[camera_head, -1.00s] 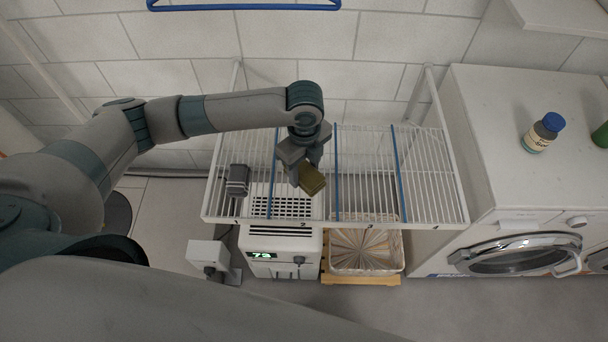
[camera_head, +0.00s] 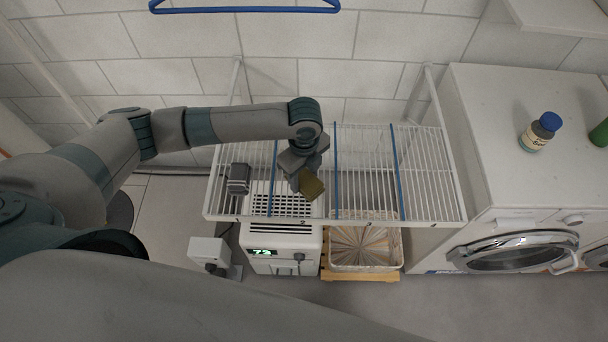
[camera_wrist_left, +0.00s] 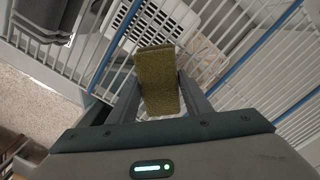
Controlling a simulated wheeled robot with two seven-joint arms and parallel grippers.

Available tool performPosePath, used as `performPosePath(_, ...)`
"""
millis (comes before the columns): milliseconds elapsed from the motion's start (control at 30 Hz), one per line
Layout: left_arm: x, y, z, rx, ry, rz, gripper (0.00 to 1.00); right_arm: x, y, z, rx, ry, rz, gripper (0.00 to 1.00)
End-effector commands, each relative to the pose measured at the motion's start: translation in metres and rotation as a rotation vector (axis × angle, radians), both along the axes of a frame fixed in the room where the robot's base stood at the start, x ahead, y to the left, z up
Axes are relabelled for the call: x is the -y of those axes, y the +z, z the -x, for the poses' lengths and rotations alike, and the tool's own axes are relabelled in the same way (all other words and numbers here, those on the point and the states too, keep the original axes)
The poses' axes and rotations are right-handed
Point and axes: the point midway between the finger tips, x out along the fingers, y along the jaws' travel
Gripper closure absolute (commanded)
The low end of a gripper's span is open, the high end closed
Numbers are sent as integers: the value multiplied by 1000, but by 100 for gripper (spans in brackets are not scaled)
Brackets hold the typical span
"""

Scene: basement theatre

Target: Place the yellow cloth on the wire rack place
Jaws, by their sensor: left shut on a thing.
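The yellow cloth (camera_head: 311,186) is a small folded olive-yellow block. My left gripper (camera_head: 303,176) is shut on it and holds it over the middle section of the white wire rack (camera_head: 365,180). In the left wrist view the cloth (camera_wrist_left: 158,80) sits between the two fingers (camera_wrist_left: 162,95), with rack wires behind it. I cannot tell whether the cloth touches the wires. Blue dividers (camera_head: 336,170) split the rack into sections with small numbers on the front edge. My right gripper is not in view.
A grey folded item (camera_head: 238,179) lies on the rack's left section. Below the rack stand a white unit with a green display (camera_head: 283,240) and a basket (camera_head: 365,262). A washing machine (camera_head: 490,130) with a bottle (camera_head: 541,132) on top stands right. The rack's right section is empty.

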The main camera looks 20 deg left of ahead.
Motion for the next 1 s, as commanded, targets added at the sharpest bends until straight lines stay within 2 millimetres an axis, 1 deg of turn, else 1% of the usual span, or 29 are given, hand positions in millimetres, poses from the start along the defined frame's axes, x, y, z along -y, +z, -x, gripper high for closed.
performPosePath(133, 0, -3, 0, 0, 0, 0, 77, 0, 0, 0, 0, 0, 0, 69)
performPosePath(167, 0, -2, 0, 0, 0, 0, 48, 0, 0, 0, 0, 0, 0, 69)
performPosePath(200, 0, -2, 0, 0, 0, 0, 39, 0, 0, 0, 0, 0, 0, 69)
performPosePath(233, 0, -2, 0, 0, 0, 0, 37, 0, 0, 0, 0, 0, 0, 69)
performPosePath(533, 0, -1, 0, 0, 0, 0, 37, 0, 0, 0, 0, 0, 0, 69)
performPosePath(667, 0, 2, 0, 1, 0, 0, 37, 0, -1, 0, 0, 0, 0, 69)
performPosePath(767, 0, 10, -1, 2, 0, 1, 37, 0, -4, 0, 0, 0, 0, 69)
performPosePath(867, 1, 21, -1, 3, -2, 1, 37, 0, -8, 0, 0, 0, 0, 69)
performPosePath(1000, 1, 43, -1, 3, -1, 2, 37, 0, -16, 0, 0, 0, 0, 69)
